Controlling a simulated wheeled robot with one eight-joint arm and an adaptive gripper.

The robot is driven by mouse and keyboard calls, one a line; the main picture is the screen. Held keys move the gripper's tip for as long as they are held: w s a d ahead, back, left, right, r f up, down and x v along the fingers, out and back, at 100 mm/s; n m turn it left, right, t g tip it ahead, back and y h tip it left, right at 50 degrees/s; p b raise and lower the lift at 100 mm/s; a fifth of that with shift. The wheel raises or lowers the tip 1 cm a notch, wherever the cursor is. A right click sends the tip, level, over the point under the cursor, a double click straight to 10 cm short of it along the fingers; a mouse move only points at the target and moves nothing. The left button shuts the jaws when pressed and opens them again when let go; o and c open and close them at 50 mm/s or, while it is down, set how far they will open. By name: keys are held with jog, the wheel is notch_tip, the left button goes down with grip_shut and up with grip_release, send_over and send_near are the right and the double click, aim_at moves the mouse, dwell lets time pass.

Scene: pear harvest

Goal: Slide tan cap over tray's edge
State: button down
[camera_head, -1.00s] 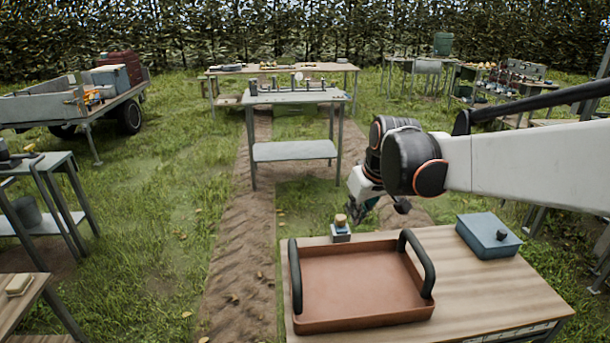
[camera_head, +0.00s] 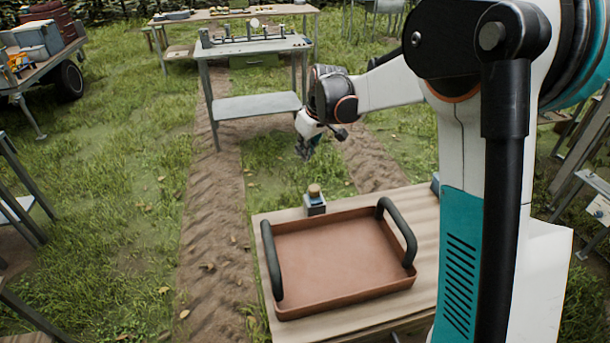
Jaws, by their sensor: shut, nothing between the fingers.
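The tan cap (camera_head: 314,190) sits on top of a small blue-grey block-like holder (camera_head: 315,207) at the back edge of the wooden table, just behind the tray. The reddish-brown tray (camera_head: 345,303) has a low rim and two black handles, and is empty. My gripper (camera_head: 306,151) is shut and empty, pointing down. In the picture it appears above the cap and apart from it; its distance in depth is hard to judge.
The wooden table (camera_head: 430,215) has bare surface right of the tray, partly hidden by my arm. A blue box at its right back is almost wholly hidden. A grey metal table (camera_head: 255,105) stands farther back, with grass and dirt tracks between.

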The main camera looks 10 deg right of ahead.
aim_at(310, 191)
notch_tip(310, 191, down, 9)
jog(key=b, duration=0.5)
jog(key=shift+s+d+f, duration=0.15)
jog(key=shift+s+f, duration=0.05)
jog(key=shift+s, duration=0.1)
dwell(0.4)
jog(key=s, duration=0.4)
jog(key=shift+p, duration=0.3)
jog(key=shift+s, duration=0.1)
